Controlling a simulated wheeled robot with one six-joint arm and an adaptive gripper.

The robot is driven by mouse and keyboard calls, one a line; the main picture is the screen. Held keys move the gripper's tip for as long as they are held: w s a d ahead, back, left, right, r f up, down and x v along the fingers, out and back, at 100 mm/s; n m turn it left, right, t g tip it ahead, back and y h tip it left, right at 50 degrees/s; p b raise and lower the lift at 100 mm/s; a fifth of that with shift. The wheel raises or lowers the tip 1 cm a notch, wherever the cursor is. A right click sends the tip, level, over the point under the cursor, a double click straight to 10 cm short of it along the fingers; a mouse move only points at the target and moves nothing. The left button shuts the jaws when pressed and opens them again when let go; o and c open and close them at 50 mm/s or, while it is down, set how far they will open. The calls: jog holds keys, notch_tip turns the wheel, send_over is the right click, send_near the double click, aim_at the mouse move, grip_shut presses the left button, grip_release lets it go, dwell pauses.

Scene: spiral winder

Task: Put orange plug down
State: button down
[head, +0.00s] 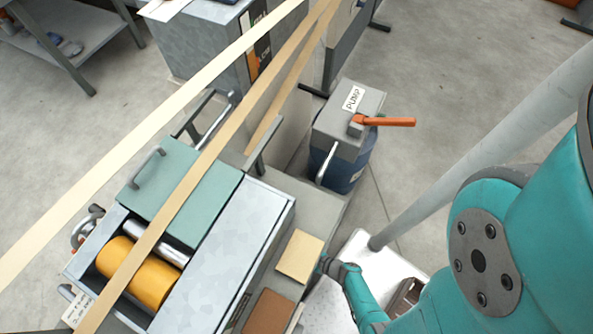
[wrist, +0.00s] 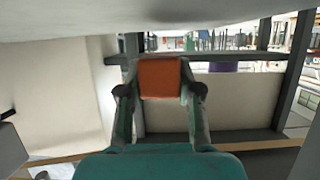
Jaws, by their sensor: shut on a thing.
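In the wrist view, my gripper (wrist: 161,92) is shut on an orange plug (wrist: 160,77), with one dark finger on each side of it. The plug shows as a blocky orange face between the fingertips. Behind it are a pale panel and dark frame bars; I cannot tell whether it touches anything there. In the head view, part of my arm shows at the lower right, beside the machine's right edge. The plug cannot be made out in that view.
The winder (head: 235,255) has yellow rollers (head: 150,281) and a teal cover (head: 168,180). Tan strips cross above it. A tan block (head: 300,255) and a brown block (head: 268,312) lie on its right side. A pump (head: 345,125) with an orange lever (head: 390,122) stands behind. Floor is clear at upper right.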

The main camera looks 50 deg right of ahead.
jog(key=shift+f, duration=1)
jog(key=shift+f, duration=0.55)
jog(key=c, duration=0.8)
grip_release()
jog(key=shift+r, duration=0.2)
